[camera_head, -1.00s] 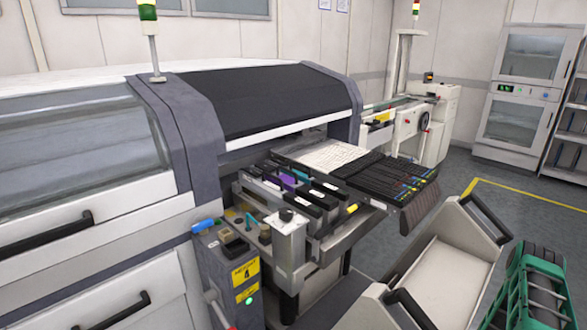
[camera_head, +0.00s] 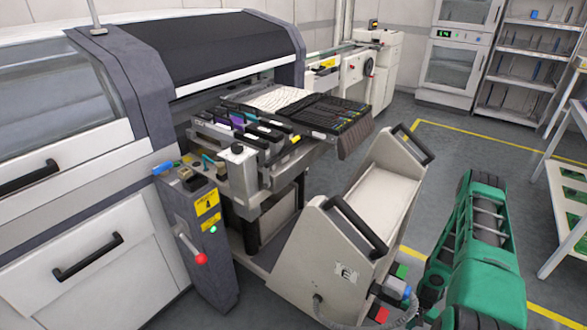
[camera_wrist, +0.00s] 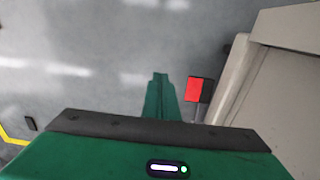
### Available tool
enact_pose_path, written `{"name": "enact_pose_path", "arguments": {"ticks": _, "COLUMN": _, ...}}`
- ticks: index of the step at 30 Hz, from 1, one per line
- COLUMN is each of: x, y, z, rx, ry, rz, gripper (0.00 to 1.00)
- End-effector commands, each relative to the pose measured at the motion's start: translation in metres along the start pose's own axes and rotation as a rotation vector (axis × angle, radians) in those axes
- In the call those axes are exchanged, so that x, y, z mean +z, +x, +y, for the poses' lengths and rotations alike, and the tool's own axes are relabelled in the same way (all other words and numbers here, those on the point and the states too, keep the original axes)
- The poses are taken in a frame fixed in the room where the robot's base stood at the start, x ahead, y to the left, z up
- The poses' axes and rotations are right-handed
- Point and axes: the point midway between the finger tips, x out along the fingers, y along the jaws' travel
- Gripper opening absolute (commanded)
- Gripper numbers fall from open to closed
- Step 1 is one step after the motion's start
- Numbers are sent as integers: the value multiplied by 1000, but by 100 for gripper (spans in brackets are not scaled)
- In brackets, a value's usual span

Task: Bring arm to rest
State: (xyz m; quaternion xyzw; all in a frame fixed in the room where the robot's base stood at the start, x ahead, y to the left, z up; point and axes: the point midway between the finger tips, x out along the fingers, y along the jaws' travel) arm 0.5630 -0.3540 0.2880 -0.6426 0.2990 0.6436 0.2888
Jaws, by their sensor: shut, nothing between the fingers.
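My arm (camera_head: 487,235), green with dark grey joints, is folded at the lower right of the head view, right of the white feeder trolley (camera_head: 385,195). In the wrist view, my gripper (camera_wrist: 160,78) shows as green fingers closed together, beyond a dark bar and a green housing with small lights. It is empty and points over bare grey floor. The trolley edge (camera_wrist: 285,28) and a red pad (camera_wrist: 199,90) lie to its right. I cannot make out the fingers in the head view.
A placement machine (camera_head: 80,180) with a feeder bank (camera_head: 335,118) stands at the left. A red-knobbed lever (camera_head: 201,259) sticks out from its front. A shelf rack (camera_head: 515,80) and a table (camera_head: 560,230) are at the right. Open floor with yellow lines lies between.

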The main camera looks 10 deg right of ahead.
Motion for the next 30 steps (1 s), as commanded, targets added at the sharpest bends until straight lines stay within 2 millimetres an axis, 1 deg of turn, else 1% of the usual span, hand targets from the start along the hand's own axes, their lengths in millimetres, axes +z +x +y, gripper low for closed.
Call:
{"name": "enact_pose_path", "arguments": {"ticks": 1, "x": -2, "y": -8, "z": -7, "rx": 0, "ry": -15, "rz": -2, "gripper": 0}}
{"name": "enact_pose_path", "arguments": {"ticks": 8, "x": -21, "y": -47, "z": -14, "rx": 14, "ry": -49, "rz": 2, "gripper": 0}}
{"name": "enact_pose_path", "arguments": {"ticks": 11, "x": -31, "y": -68, "z": -16, "rx": 23, "ry": -62, "rz": 4, "gripper": 0}}
{"name": "enact_pose_path", "arguments": {"ticks": 14, "x": -44, "y": -98, "z": -19, "rx": 34, "ry": -80, "rz": 8, "gripper": 0}}
{"name": "enact_pose_path", "arguments": {"ticks": 17, "x": -58, "y": -138, "z": -22, "rx": 50, "ry": -99, "rz": 13, "gripper": 0}}
{"name": "enact_pose_path", "arguments": {"ticks": 18, "x": -62, "y": -154, "z": -23, "rx": 56, "ry": -108, "rz": 15, "gripper": 0}}
{"name": "enact_pose_path", "arguments": {"ticks": 20, "x": -68, "y": -180, "z": -25, "rx": 65, "ry": -119, "rz": 17, "gripper": 0}}
{"name": "enact_pose_path", "arguments": {"ticks": 21, "x": -70, "y": -197, "z": -26, "rx": 71, "ry": -125, "rz": 17, "gripper": 0}}
{"name": "enact_pose_path", "arguments": {"ticks": 22, "x": -73, "y": -209, "z": -28, "rx": 76, "ry": -131, "rz": 18, "gripper": 0}}
{"name": "enact_pose_path", "arguments": {"ticks": 23, "x": -74, "y": -222, "z": -29, "rx": 80, "ry": -136, "rz": 19, "gripper": 0}}
{"name": "enact_pose_path", "arguments": {"ticks": 24, "x": -76, "y": -238, "z": -30, "rx": 86, "ry": -141, "rz": 20, "gripper": 0}}
{"name": "enact_pose_path", "arguments": {"ticks": 26, "x": -77, "y": -263, "z": -32, "rx": 93, "ry": -150, "rz": 22, "gripper": 0}}
{"name": "enact_pose_path", "arguments": {"ticks": 27, "x": -77, "y": -280, "z": -34, "rx": 97, "ry": -156, "rz": 23, "gripper": 0}}
{"name": "enact_pose_path", "arguments": {"ticks": 29, "x": -77, "y": -305, "z": -36, "rx": 103, "ry": -163, "rz": 26, "gripper": 0}}
{"name": "enact_pose_path", "arguments": {"ticks": 30, "x": -76, "y": -321, "z": -37, "rx": 107, "ry": -168, "rz": 26, "gripper": 0}}
